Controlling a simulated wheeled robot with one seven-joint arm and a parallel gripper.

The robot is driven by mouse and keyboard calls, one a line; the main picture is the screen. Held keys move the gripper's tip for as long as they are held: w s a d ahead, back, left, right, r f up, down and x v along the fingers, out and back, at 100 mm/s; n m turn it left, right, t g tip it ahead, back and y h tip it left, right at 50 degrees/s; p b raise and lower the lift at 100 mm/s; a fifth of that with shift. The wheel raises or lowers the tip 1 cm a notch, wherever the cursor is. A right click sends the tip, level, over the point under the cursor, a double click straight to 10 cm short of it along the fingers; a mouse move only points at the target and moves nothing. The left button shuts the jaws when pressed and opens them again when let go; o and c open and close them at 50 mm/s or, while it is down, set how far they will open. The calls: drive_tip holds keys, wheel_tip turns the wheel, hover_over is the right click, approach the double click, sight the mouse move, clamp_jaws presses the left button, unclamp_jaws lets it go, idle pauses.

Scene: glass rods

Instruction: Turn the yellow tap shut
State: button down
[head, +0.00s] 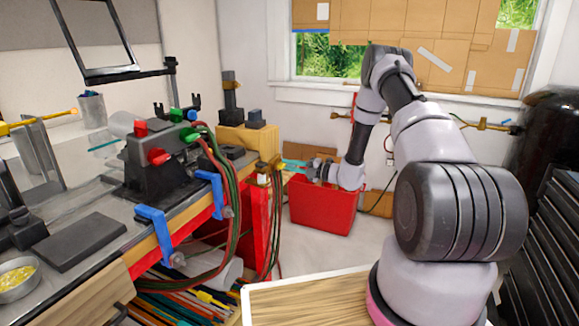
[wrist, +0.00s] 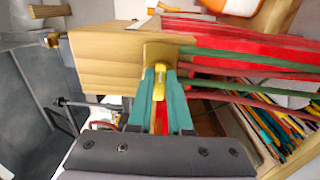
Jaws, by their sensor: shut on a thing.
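The yellow tap (wrist: 159,82) is in the middle of the wrist view, on a brass plate (wrist: 166,52) at the end of a pale wooden block (wrist: 105,62). My gripper (wrist: 160,74) has its teal fingers on both sides of the tap's yellow handle and is shut on it. In the head view, my gripper (head: 287,163) reaches left to the end of the workbench, at brass fittings (head: 275,163). The tap handle is too small to make out there. Part of the handle is hidden between the fingers.
Red and green hoses (head: 238,225) hang at the bench end, close to my gripper; they run right of the tap in the wrist view (wrist: 240,65). A red bin (head: 322,208) stands below my forearm. A black burner-like device (head: 165,165) sits on the bench.

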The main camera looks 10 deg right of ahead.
drive_tip(key=shift+d, duration=0.1)
drive_tip(key=c, duration=0.8)
unclamp_jaws()
drive_tip(key=shift+c, duration=0.2)
drive_tip(key=v, duration=1)
drive_tip(key=shift+s+d, duration=0.25)
drive_tip(key=shift+d, duration=0.05)
